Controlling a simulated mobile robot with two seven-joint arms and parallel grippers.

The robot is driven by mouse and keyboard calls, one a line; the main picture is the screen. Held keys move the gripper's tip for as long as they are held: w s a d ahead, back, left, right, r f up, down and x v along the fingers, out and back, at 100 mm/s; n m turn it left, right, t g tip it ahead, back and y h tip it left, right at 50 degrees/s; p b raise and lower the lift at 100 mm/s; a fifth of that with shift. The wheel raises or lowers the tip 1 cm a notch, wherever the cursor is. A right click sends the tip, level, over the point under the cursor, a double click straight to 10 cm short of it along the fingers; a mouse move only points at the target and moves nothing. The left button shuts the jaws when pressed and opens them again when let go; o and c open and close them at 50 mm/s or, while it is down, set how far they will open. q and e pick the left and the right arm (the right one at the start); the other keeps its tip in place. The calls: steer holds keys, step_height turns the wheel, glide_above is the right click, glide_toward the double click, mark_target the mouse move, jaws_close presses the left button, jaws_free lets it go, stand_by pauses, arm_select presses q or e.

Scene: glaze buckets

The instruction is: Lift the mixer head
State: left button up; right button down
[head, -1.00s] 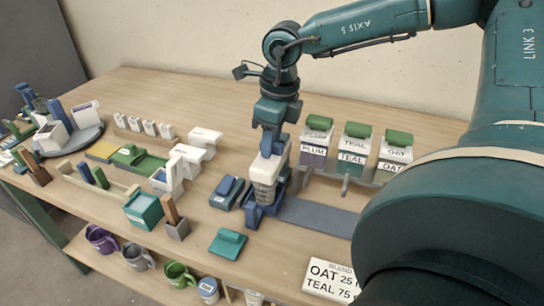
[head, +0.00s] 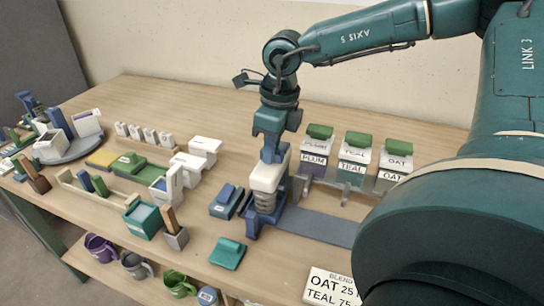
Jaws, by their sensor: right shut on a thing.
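The mixer has a white head (head: 267,178) over a blue stand (head: 256,222) near the middle of the table. A grey, ringed part (head: 265,201) shows just under the head. My right gripper (head: 269,155) reaches down from above and is shut on the mixer head. Its fingertips are partly hidden against the head. I cannot tell whether the head is raised from its stand. My left gripper is not in view.
Plum (head: 314,165), teal (head: 353,170) and oat (head: 391,178) containers with green tops stand to the right behind the mixer. A blend card (head: 333,287) is in front.

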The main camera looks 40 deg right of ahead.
steer(key=shift+r+p, duration=1.2)
steer(key=shift+r, duration=1.75)
steer(key=c, duration=1.5)
jaws_free()
steer(key=shift+f, duration=0.1)
step_height(320, 180, up, 7)
steer(key=p, duration=0.3)
steer(key=shift+p, duration=0.4)
